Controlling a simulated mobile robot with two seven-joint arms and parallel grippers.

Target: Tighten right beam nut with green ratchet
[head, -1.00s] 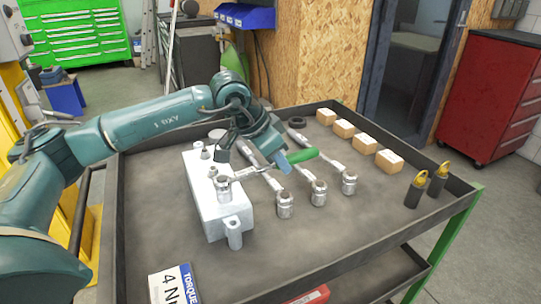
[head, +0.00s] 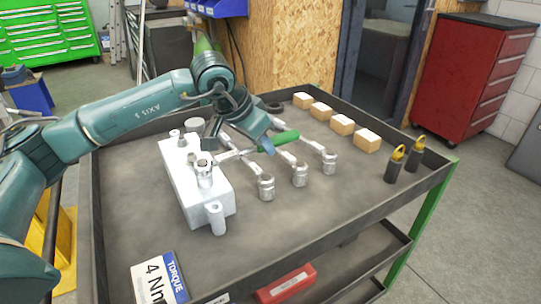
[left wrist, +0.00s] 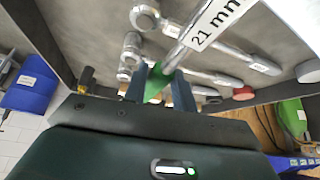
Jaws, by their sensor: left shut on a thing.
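The green ratchet (head: 286,137) has a green handle and a metal shaft. Its socket end (head: 204,174) sits upright over the near end of the pale grey beam block (head: 200,198), and it covers whatever nut is under it. My left gripper (head: 262,145) is shut on the ratchet near its green handle, above the trolley top. In the left wrist view the fingers (left wrist: 160,86) close around the green handle (left wrist: 154,80), with a "21 mm" label along the shaft. My right gripper is not in view.
Several other ratchets (head: 299,174) lie right of the block, close to the held one. Cartons (head: 342,125) and two dark bottles with yellow tops (head: 395,165) line the right side. A torque sign (head: 160,280) is at the front. The trolley (head: 330,222) has raised edges; its front middle is clear.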

